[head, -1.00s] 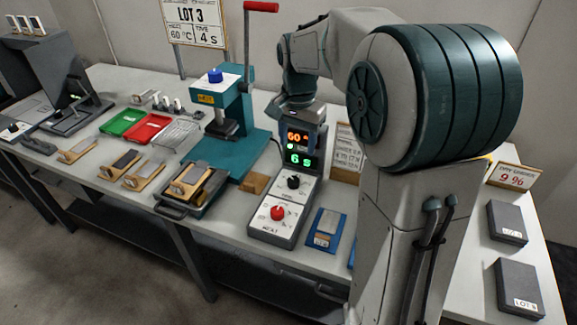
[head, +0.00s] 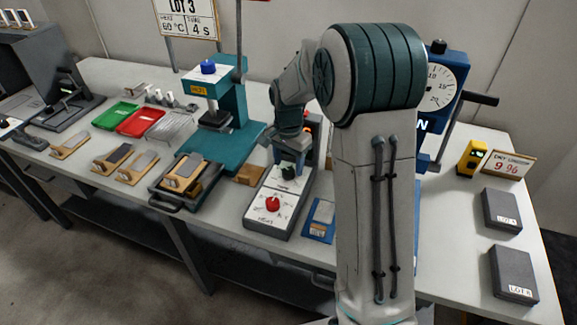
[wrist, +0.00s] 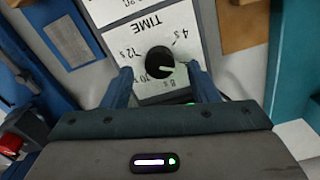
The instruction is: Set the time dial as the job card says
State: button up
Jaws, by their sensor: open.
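The job card (head: 187,22) at the back reads LOT 3, 60 °C and 4 s. The black time dial (head: 289,172) is on the white control box (head: 262,222), behind the red heat dial (head: 272,204). In the wrist view the time dial (wrist: 158,60) has a pale pointer aimed right and slightly down, away from the 4 s mark (wrist: 176,36). My gripper (wrist: 160,72) is open above the box, one blue finger on each side of the dial. I cannot tell whether they touch it. My gripper (head: 288,152) partly hides the box's display in the head view.
The teal press (head: 225,150) with a blue knob stands left of the box. A blue pad (head: 319,232) lies at its right. A blue dial gauge (head: 437,85) stands behind my arm. Grey lot boxes (head: 502,210) are at the right.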

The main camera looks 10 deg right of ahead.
jog(key=shift+f, duration=0.95)
jog(key=shift+c, duration=0.3)
jog(key=c, duration=0.9)
jog(key=shift+n, duration=0.4)
jog(key=n, duration=0.5)
jog(key=shift+r, duration=0.1)
jog(key=n, duration=0.6)
